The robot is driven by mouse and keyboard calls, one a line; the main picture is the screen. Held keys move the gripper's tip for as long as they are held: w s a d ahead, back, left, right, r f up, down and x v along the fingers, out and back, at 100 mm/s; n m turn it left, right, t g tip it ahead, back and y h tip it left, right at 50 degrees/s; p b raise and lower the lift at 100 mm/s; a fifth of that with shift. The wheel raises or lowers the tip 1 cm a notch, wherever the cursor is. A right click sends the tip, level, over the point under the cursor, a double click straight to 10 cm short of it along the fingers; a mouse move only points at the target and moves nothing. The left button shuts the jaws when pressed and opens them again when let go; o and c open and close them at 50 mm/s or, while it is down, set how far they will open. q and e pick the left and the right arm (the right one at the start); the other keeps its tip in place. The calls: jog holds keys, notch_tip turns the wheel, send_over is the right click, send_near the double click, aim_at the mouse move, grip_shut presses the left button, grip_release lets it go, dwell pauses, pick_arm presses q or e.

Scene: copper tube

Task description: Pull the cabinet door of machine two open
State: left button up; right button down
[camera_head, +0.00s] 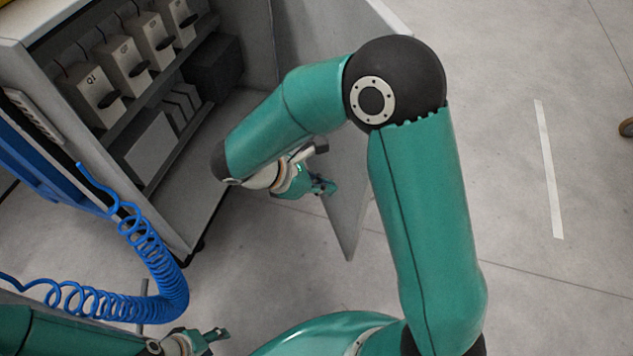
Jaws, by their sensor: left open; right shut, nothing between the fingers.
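A grey cabinet (210,215) fills the upper left, and its interior with shelves is exposed. Its flat grey door (352,215) stands swung well out from the cabinet, partly hidden behind my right arm. My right gripper (328,188) is shut and empty, close to the side of the door that faces the cabinet; I cannot tell whether it touches. My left gripper (222,336) is low in the picture, open and empty, away from the door. No machine number is readable.
Inside the cabinet are several beige switch units (98,95), one marked Q1, and dark boxes (213,68). A coiled blue hose (170,285) hangs at the lower left.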

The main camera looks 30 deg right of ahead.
aim_at(360, 187)
jog(key=d+f, duration=0.1)
jog(key=d, duration=0.1)
jog(key=s+d+f, duration=0.1)
jog(key=d, duration=0.1)
jog(key=d+f, duration=0.1)
jog(key=d, duration=0.2)
jog(key=shift+s+f+b, duration=0.35)
jog(key=shift+f+b, duration=0.05)
jog(key=shift+d, duration=0.3)
jog(key=shift+a, duration=0.1)
